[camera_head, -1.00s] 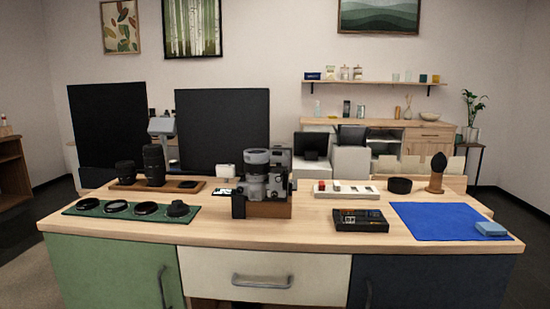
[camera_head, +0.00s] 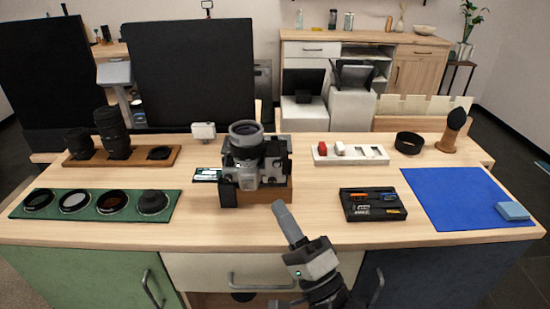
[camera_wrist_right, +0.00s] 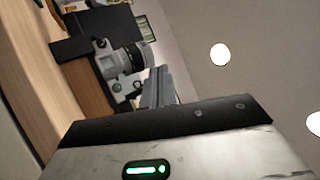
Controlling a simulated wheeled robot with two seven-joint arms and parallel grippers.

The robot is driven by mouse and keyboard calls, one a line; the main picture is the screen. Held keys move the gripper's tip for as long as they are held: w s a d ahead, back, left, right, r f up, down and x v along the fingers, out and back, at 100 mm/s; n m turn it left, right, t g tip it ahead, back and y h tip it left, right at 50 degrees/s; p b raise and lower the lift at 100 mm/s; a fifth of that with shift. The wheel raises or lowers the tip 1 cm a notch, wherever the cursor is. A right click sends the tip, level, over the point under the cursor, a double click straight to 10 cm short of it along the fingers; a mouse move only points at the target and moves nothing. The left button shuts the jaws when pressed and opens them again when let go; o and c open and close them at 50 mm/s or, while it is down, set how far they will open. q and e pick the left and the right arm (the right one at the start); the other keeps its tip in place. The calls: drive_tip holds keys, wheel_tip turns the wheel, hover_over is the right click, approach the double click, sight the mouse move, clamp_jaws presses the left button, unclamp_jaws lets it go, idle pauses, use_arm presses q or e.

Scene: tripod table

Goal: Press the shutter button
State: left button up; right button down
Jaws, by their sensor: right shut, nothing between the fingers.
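A grey and black camera (camera_head: 256,165) with a large upward-pointing lens stands on a wooden block (camera_head: 272,191) in the middle of the table. The camera also shows, turned on its side, in the right wrist view (camera_wrist_right: 118,62). Its shutter button is too small to make out. My right gripper (camera_head: 280,206) rises from the bottom of the head view, in front of the block. It is shut and empty, its fingers together, and looks apart from the camera. Its fingers (camera_wrist_right: 157,86) show in the right wrist view too. My left gripper is not in view.
A green mat (camera_head: 90,191) with several round filters lies left, below a wooden lens tray (camera_head: 136,158). Right are a black tray (camera_head: 371,206), a white tray (camera_head: 322,156) and a blue cloth (camera_head: 455,200). The table front beside the block is bare.

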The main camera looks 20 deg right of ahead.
sight(282, 178)
use_arm(q)
drive_tip(key=b, duration=0.1)
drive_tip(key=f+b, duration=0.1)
drive_tip(key=b, duration=0.1)
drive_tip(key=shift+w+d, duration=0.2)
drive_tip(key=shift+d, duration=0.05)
use_arm(e)
drive_tip(key=w, duration=0.3)
drive_tip(key=w+d, duration=0.1)
drive_tip(key=w, duration=0.1)
drive_tip(key=w+d, duration=0.1)
drive_tip(key=w, duration=0.2)
drive_tip(key=shift+w+d, duration=0.25)
drive_tip(key=shift+w, duration=0.05)
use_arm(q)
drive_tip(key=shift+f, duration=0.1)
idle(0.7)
use_arm(e)
drive_tip(key=shift+w, duration=0.1)
idle(0.5)
use_arm(q)
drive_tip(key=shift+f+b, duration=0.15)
drive_tip(key=shift+b, duration=0.15)
use_arm(e)
drive_tip(key=shift+w+d, duration=0.1)
drive_tip(key=shift+w, duration=0.2)
